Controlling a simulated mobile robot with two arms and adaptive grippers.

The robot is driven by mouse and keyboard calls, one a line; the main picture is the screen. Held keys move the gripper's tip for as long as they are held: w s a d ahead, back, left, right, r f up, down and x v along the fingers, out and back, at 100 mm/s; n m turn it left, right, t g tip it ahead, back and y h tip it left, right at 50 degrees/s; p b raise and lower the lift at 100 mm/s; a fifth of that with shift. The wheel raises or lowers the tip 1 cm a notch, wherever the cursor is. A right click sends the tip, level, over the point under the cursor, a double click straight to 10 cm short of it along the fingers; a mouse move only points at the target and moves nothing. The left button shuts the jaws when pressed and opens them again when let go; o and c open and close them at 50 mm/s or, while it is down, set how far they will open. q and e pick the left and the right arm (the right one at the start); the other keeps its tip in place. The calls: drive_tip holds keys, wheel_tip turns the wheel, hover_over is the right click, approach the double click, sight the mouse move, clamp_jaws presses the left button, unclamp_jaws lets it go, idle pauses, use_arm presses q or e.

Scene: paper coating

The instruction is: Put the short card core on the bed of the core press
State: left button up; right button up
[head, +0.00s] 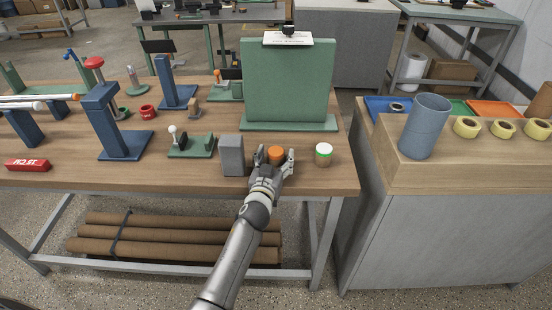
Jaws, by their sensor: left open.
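My left gripper (273,158) is open at the table's front edge, its fingers on either side of a small orange-topped piece (275,152). I cannot tell whether they touch it. Which of these is the short card core is not clear. A blue press-like stand with a red knob (104,110) stands to the left, and its flat blue base (138,144) looks bare. Whether this is the core press is not certain. My right gripper is not in view.
A grey block (232,155) stands just left of the gripper. A green fixture with a white knob (190,146) lies between the block and the blue stand. A tall green panel (288,85) rises behind. A cabinet with a blue cylinder (425,127) and yellow rolls stands right.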

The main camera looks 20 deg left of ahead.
use_arm(q)
drive_tip(key=shift+c, duration=0.2)
drive_tip(key=c, duration=1)
wheel_tip(320, 180, up, 9)
drive_tip(key=shift+r+p, duration=0.15)
drive_tip(key=shift+p, duration=0.9)
drive_tip(key=shift+s+r, duration=0.15)
drive_tip(key=shift+r, duration=0.15)
drive_tip(key=s+d+m+h, duration=0.1)
drive_tip(key=s, duration=2.9)
drive_tip(key=shift+h, duration=0.3)
